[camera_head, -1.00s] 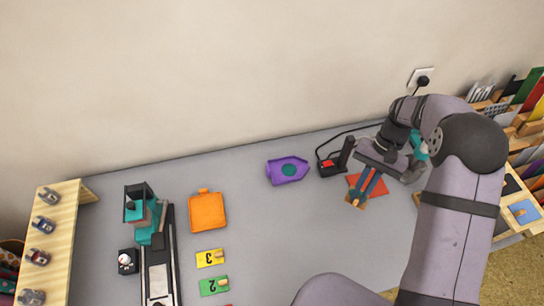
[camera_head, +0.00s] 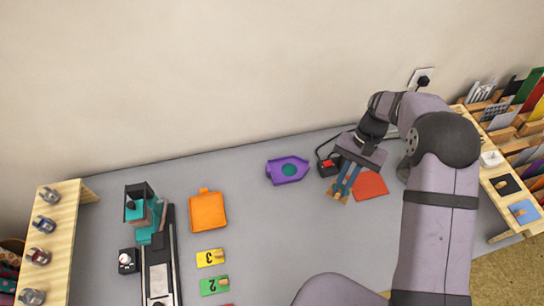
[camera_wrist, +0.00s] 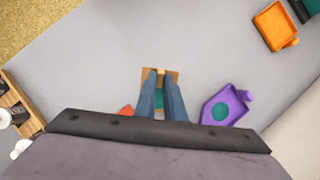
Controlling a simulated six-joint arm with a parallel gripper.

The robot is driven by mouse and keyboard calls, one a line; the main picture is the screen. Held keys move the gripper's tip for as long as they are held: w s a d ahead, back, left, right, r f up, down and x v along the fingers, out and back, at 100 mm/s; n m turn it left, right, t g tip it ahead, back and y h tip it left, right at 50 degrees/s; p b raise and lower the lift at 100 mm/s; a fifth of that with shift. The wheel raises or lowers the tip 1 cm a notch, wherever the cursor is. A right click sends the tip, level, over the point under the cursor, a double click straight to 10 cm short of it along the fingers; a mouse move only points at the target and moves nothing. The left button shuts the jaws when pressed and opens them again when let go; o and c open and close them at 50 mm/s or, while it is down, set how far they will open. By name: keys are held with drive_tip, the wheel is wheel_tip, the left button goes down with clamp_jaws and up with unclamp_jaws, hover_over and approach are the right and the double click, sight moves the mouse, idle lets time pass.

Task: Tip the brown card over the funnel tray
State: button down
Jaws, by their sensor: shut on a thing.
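My gripper (camera_head: 341,190) is shut on the brown card (camera_head: 336,201). In the wrist view, the card (camera_wrist: 147,76) shows between and around the fingertips (camera_wrist: 160,75), with a teal patch partly hidden by the fingers. The purple tray (camera_head: 274,174) has a pointed end like a funnel and a green round patch inside. It lies on the table left of my gripper in the head view. In the wrist view, the purple tray (camera_wrist: 239,103) is right of the fingers, apart from the card.
A red-orange sheet (camera_head: 372,187) lies right of my gripper. A black device with a red button (camera_head: 328,163) stands just behind. An orange tray (camera_head: 207,211) and yellow (camera_head: 204,259) and green (camera_head: 208,288) numbered cards lie to the left. Table between the trays is clear.

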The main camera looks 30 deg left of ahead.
drive_tip(key=a+f+b, duration=0.1)
drive_tip(key=a, duration=0.8)
drive_tip(key=s+a+f+b, duration=0.1)
drive_tip(key=a+b, duration=0.1)
drive_tip(key=a, duration=0.8)
drive_tip(key=shift+s+a+f, duration=0.15)
drive_tip(key=shift+s+f, duration=0.05)
drive_tip(key=shift+f, duration=0.05)
idle(1.6)
idle(0.4)
drive_tip(key=shift+w+d+r+y, duration=0.15)
drive_tip(key=shift+d+y, duration=0.15)
drive_tip(key=shift+y, duration=0.2)
drive_tip(key=shift+d+n+g+y, duration=0.25)
drive_tip(key=shift+n+g+y, duration=0.05)
drive_tip(key=shift+w, duration=0.1)
drive_tip(key=shift+w+d+y, duration=0.1)
drive_tip(key=shift+d+y, duration=0.1)
drive_tip(key=shift+y, duration=0.2)
